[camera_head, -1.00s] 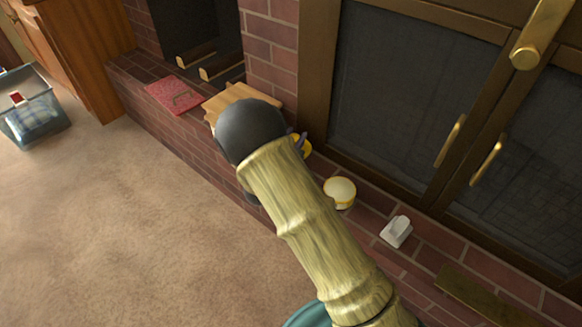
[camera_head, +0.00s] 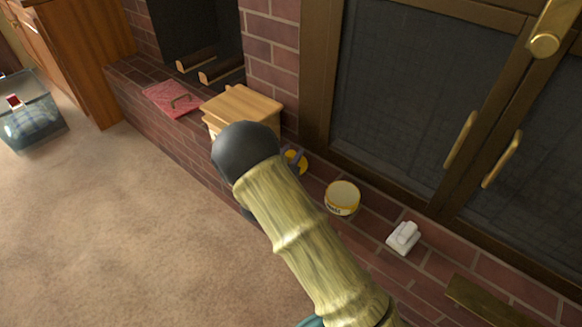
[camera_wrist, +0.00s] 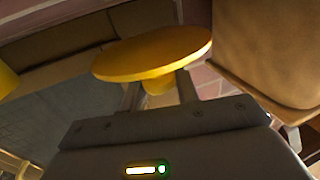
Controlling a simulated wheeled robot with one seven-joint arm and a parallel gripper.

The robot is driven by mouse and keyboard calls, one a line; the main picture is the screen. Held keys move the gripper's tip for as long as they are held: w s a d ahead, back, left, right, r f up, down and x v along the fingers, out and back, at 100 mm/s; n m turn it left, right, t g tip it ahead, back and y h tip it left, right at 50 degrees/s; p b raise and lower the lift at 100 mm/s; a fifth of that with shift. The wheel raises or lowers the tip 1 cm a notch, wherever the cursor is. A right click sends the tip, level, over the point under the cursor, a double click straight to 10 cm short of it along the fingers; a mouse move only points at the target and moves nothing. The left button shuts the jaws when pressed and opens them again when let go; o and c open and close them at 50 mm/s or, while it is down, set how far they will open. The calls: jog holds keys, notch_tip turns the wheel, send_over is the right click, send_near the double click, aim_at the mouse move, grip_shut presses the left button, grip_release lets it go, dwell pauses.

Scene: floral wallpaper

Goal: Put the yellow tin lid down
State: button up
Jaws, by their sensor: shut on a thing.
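The yellow tin lid (camera_wrist: 155,52) is a round disc with a short stub beneath it. In the wrist view it sits between the two fingers of my gripper (camera_wrist: 160,88), which is shut on it. In the head view only a small yellow part of the lid (camera_head: 297,157) shows past my arm, above the brick ledge; the rest is hidden. I cannot tell how far it is above the bricks.
On the brick ledge (camera_head: 380,262) stand a round yellow-rimmed tin (camera_head: 342,198), a white object (camera_head: 403,238), a small wooden stool-like box (camera_head: 243,103) and a red board with a handle (camera_head: 173,98). Brass-handled glass doors (camera_head: 415,95) rise behind. Some brick between tin and box is bare.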

jog(key=shift+r, duration=0.1)
jog(key=shift+f+b, duration=1.15)
jog(key=shift+f, duration=0.75)
jog(key=shift+f, duration=0.15)
jog(key=o, duration=1)
jog(key=shift+c, duration=0.2)
